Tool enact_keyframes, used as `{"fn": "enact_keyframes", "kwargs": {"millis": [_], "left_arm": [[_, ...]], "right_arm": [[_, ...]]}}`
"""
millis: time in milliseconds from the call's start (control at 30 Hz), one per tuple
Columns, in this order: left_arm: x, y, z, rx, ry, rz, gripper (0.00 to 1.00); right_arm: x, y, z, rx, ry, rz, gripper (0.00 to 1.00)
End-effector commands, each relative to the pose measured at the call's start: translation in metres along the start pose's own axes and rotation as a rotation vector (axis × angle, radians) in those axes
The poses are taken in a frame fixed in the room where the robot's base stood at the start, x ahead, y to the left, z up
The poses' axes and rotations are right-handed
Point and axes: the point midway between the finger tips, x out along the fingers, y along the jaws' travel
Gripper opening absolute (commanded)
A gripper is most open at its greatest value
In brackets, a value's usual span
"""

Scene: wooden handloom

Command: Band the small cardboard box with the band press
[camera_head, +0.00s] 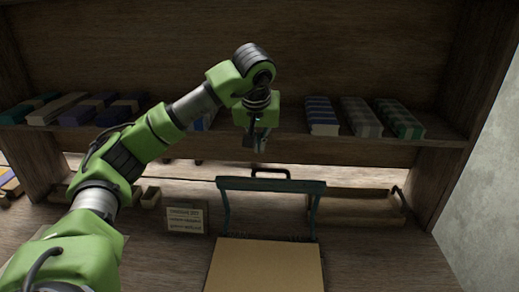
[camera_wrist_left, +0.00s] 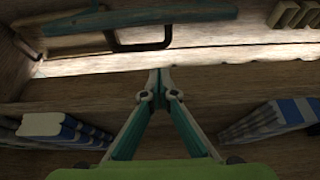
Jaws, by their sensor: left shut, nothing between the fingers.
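A tan cardboard-coloured top (camera_head: 265,266), seemingly the small box, lies at the bottom centre of the head view; its lower part is cut off. Just behind it stands the band press, a dark teal frame (camera_head: 271,185) with two side arms and a dark handle (camera_head: 271,172) above its crossbar. The teal bar (camera_wrist_left: 140,18) also shows at the top of the left wrist view. My left gripper (camera_head: 255,145) is above and behind the press, near the shelf edge, pointing down. Its fingertips (camera_wrist_left: 160,88) are together and empty. My right gripper is not in view.
A shelf (camera_head: 275,138) with several folded striped and checked cloths (camera_head: 322,115) runs behind. A small printed card (camera_head: 185,218) stands left of the press. A long wooden tray (camera_head: 355,208) with a dark handle lies to the right. The right bench surface (camera_head: 390,260) is clear.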

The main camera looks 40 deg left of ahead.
Motion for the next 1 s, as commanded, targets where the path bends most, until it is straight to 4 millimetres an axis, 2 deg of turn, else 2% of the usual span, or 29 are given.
{"fn": "enact_keyframes", "kwargs": {"millis": [300,500,1000], "left_arm": [[0.057,-0.001,0.001,-0.001,-0.004,-0.002,0.0],[0.08,-0.001,0.0,0.0,-0.002,-0.001,0.0],[0.085,-0.001,0.0,0.0,0.003,0.0,0.0]], "right_arm": [[-0.013,0.001,-0.007,0.0,0.009,0.001,0.4],[-0.017,0.001,-0.007,-0.001,0.009,0.0,0.4],[-0.016,-0.002,-0.008,-0.001,0.01,-0.003,0.4]]}}
